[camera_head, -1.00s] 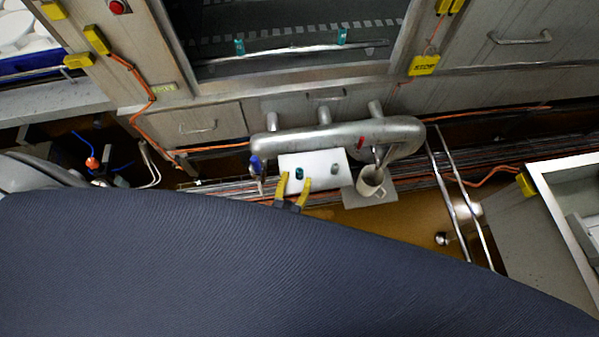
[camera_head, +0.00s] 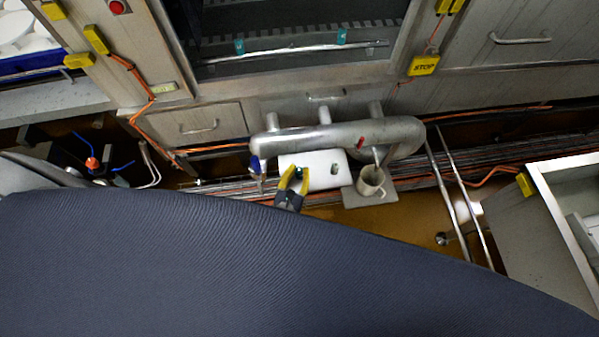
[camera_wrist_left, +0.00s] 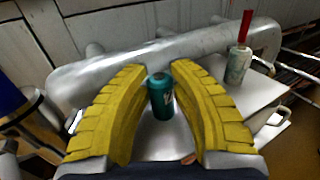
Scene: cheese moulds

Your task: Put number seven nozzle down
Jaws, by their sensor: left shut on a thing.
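A small teal nozzle (camera_wrist_left: 161,96) stands upright between the yellow fingers of my left gripper (camera_wrist_left: 160,72) in the left wrist view. A pale marking, too small to read surely, shows on its side. My left gripper (camera_head: 295,172) is shut on the teal nozzle, at the left part of a white board (camera_head: 322,182) in the head view. A grey-green nozzle (camera_head: 335,169) stands apart to the right on the board, and it also shows in the left wrist view (camera_wrist_left: 238,66). The nozzle's base contact is hard to see. My right gripper is not in view.
A thick metal pipe (camera_head: 320,137) with a red handle (camera_head: 360,141) runs just behind the board. A blue-handled spout (camera_head: 255,164) is at its left end. A pale mug (camera_head: 370,182) stands to the right under a spout. Metal rails (camera_head: 455,195) lie farther right.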

